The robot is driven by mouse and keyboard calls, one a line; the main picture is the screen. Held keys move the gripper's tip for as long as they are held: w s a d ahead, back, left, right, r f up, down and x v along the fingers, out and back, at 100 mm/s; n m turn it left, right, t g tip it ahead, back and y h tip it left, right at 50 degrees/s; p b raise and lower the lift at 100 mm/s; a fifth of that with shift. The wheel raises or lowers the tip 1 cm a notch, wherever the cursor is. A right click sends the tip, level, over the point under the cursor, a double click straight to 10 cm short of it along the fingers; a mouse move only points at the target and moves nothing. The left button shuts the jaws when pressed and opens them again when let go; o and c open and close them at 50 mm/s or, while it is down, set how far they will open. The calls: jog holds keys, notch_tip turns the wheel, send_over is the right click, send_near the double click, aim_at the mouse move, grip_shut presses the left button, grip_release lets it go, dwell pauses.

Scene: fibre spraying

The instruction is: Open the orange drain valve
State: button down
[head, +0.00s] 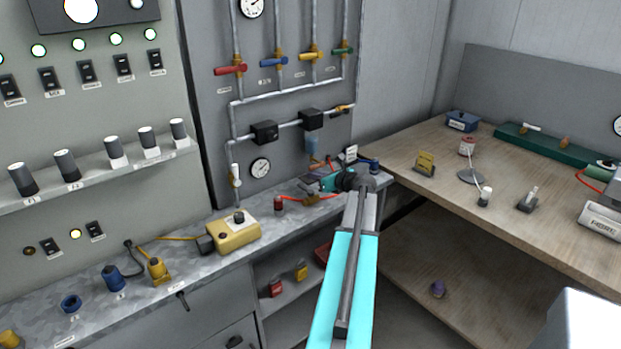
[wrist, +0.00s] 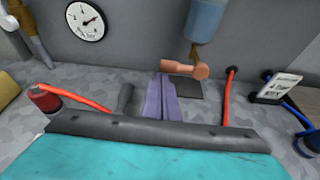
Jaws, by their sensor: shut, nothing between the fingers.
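The orange drain valve (wrist: 187,70) shows in the wrist view, below a blue translucent bowl (wrist: 206,18). Its handle lies roughly sideways and points left, with a rounded end at right. In the head view the bowl (head: 311,142) hangs on the grey panel, and the valve is too small to make out clearly. My gripper (wrist: 166,78) is shut and empty. Its purplish fingers point at the panel, with their tips just below the handle's left end; I cannot tell if they touch it. In the head view my gripper (head: 312,184) is over the bench's back right corner.
Red hoses lie on either side of the fingers, the left one ending at a red cap (wrist: 44,97). A small white sign (wrist: 279,86) stands at right. A gauge (wrist: 86,21) is on the panel. A yellow box (head: 233,236) sits on the grey bench to the left.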

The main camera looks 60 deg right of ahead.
aim_at(311, 168)
jog(key=shift+r+m+y+p, duration=0.6)
jog(key=shift+r+m+p, duration=0.45)
jog(key=shift+p, duration=1.05)
jog(key=shift+r+p, duration=0.55)
jog(key=shift+p, duration=0.35)
jog(key=shift+d+r+p, duration=0.25)
jog(key=shift+r+p, duration=0.35)
jog(key=shift+s+d+r+p, duration=0.3)
jog(key=shift+d+r+p, duration=0.45)
jog(key=shift+r+p, duration=0.1)
jog(key=shift+r, duration=0.15)
jog(key=shift+r+p, duration=0.7)
jog(key=shift+a, duration=0.1)
jog(key=shift+a+f, duration=0.1)
